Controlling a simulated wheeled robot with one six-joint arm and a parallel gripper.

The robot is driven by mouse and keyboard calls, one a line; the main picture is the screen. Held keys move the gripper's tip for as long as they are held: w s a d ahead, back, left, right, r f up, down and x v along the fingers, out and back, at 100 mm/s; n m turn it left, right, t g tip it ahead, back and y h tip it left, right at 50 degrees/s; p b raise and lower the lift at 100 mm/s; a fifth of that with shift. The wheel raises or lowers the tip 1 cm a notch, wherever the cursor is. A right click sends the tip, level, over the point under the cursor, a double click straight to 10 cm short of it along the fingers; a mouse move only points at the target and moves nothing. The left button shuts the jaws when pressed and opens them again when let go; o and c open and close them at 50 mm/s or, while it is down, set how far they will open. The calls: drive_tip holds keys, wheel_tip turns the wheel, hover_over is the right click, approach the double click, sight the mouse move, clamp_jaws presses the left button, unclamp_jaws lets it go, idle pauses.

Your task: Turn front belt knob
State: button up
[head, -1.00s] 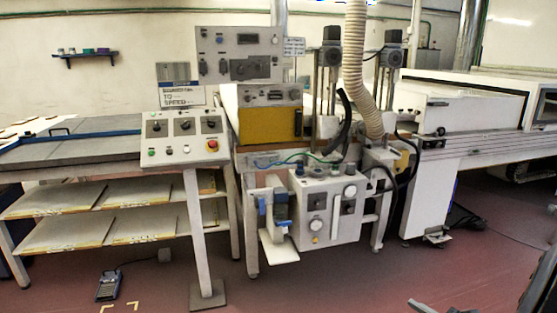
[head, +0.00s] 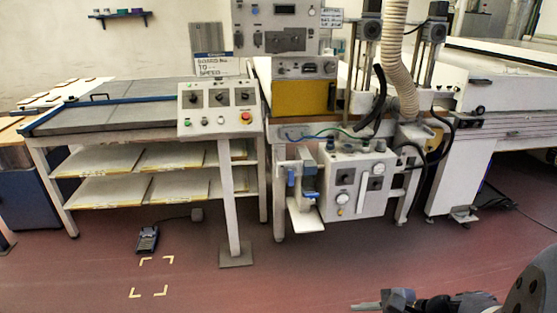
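A sloped grey control panel (head: 218,107) stands on a post at the right end of the feed table. It carries a row of three dark knobs: left (head: 194,99), middle (head: 219,98) and right (head: 245,97). Their labels are too small to read, so I cannot tell which is the front belt knob. My gripper (head: 362,306) is at the bottom edge, low and to the right, well apart from the panel. It points left, is partly cut off, and I cannot tell whether it is open.
A red button (head: 246,117) and a green one sit below the knobs. The post's foot plate (head: 236,254), a foot pedal (head: 147,239) and yellow corner marks (head: 151,277) are on the floor. A lower control box (head: 355,187) juts out. The floor in front looks clear.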

drive_tip(key=s+a+r+n+g+h+p, duration=0.1)
drive_tip(key=s+r+n+g+h+p, duration=0.1)
drive_tip(key=s+r+n+h+p, duration=0.5)
drive_tip(key=shift+s+a+r+n+h+p, duration=0.15)
drive_tip(key=shift+s+r+n+h+p, duration=0.5)
drive_tip(key=shift+r+n+p, duration=2.3)
drive_tip(key=f+n, duration=0.1)
drive_tip(key=f+n+b, duration=0.1)
drive_tip(key=f, duration=0.1)
drive_tip(key=shift+s+y, duration=0.2)
drive_tip(key=shift+y, duration=0.05)
